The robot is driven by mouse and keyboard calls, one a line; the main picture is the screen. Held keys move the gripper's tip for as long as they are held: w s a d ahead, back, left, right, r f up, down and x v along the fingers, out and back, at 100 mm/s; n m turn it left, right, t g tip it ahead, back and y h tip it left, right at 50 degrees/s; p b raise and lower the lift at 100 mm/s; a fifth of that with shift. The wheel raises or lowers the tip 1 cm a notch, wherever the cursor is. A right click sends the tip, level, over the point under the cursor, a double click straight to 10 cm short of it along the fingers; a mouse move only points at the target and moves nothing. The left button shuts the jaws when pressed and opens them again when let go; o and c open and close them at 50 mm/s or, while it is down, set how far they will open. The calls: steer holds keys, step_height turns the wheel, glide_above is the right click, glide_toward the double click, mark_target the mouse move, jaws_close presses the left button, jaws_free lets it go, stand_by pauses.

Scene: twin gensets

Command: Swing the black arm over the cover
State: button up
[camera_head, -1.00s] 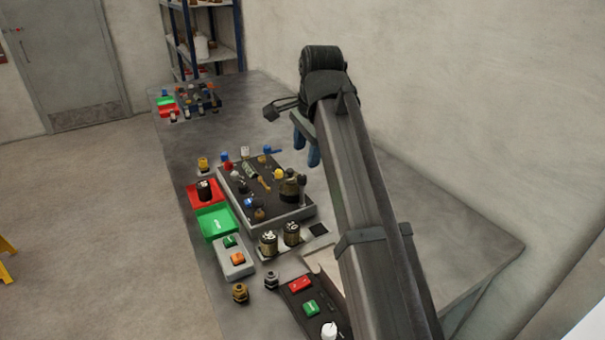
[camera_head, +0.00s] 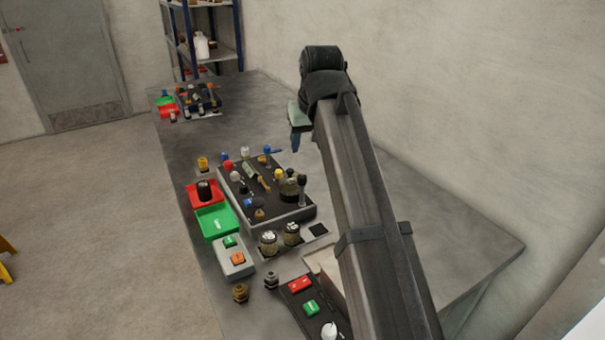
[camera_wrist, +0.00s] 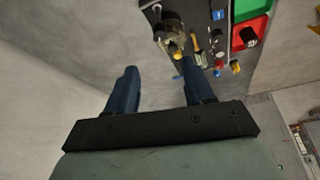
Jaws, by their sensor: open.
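On the dark panel (camera_head: 235,190) an olive, rounded piece (camera_head: 289,188), which looks like the cover, sits at the near right corner. Beside it a grey lever with a black knob (camera_head: 302,186) stands upright; I cannot tell for sure that this is the black arm. The olive piece also shows at the top of the wrist view (camera_wrist: 170,38). My gripper (camera_head: 295,142) is above the table, beyond and above the panel, apart from both. In the wrist view its two blue fingers (camera_wrist: 158,66) are spread with nothing between them.
A red tray (camera_head: 194,192), a green tray (camera_head: 216,224) and a grey switch box (camera_head: 234,263) line the panel's left side. A second panel (camera_head: 200,97) is at the far end. The table's right side is bare.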

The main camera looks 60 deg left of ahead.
mark_target(302, 176)
steer(key=x, duration=1.3)
steer(key=shift+f, duration=0.2)
jaws_close()
steer(key=n+g, duration=0.1)
steer(key=n, duration=0.2)
steer(key=shift+w+n, duration=0.1)
steer(key=shift+n, duration=0.2)
steer(key=shift+w+a+n+g, duration=0.1)
steer(key=shift+n+g, duration=0.9)
steer(key=shift+n, duration=0.9)
